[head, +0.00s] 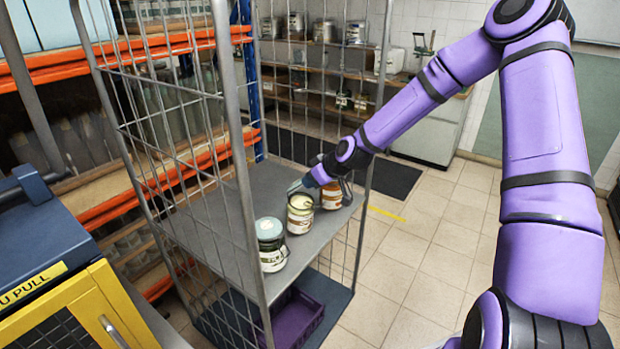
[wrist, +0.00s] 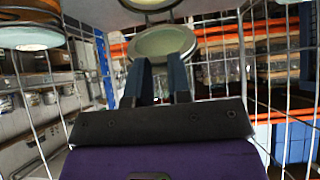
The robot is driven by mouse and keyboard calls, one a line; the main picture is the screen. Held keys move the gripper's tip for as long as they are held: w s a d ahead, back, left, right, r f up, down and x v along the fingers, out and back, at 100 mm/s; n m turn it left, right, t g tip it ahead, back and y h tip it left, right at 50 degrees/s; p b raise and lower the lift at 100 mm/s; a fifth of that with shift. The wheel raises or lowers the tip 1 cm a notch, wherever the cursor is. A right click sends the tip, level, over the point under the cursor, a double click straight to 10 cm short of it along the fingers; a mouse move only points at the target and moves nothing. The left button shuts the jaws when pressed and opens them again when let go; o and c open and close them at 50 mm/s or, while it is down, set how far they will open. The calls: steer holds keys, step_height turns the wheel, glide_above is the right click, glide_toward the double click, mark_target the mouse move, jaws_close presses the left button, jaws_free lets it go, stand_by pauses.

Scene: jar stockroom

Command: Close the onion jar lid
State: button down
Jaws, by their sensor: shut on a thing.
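Three jars stand in a row on the grey shelf of a wire cage trolley in the head view. The nearest jar (head: 271,245) has a blue-green lid and a dark label. The far jar (head: 330,196) is orange-brown and partly hidden by my wrist. The labels are too small to read, so I cannot tell which is onion. My gripper (head: 297,186) is low beside the middle and far jars. In the wrist view its two dark blue fingers reach a pale green round lid (wrist: 162,41), and they look shut on its edge.
The cage's wire walls (head: 205,90) and posts stand close around the jars. The trolley shelf (head: 215,220) is bare left of them. A purple crate (head: 297,318) sits below. Orange-beamed racking (head: 85,205) stands at left. Tiled floor (head: 420,235) is clear at right.

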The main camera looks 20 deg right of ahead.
mark_target(321, 205)
steer(key=shift+s+d+f+t+y, duration=0.3)
steer(key=shift+s+f+t+y, duration=0.15)
steer(key=shift+f+t, duration=0.15)
steer(key=shift+s+d+f+t+y, duration=0.3)
steer(key=shift+f+t+y, duration=0.15)
steer(key=shift+t, duration=0.15)
steer(key=shift+s+d+f, duration=0.15)
steer(key=shift+s+f, duration=0.15)
steer(key=shift+f, duration=0.35)
steer(key=shift+s+d+f, duration=0.15)
steer(key=shift+s+f, duration=0.1)
steer(key=shift+f, duration=0.35)
steer(key=c, duration=1)
jaws_free()
steer(key=shift+c, duration=0.2)
steer(key=shift+r, duration=0.1)
steer(key=shift+s+d+r, duration=0.2)
steer(key=shift+s+d, duration=0.05)
steer(key=v, duration=1)
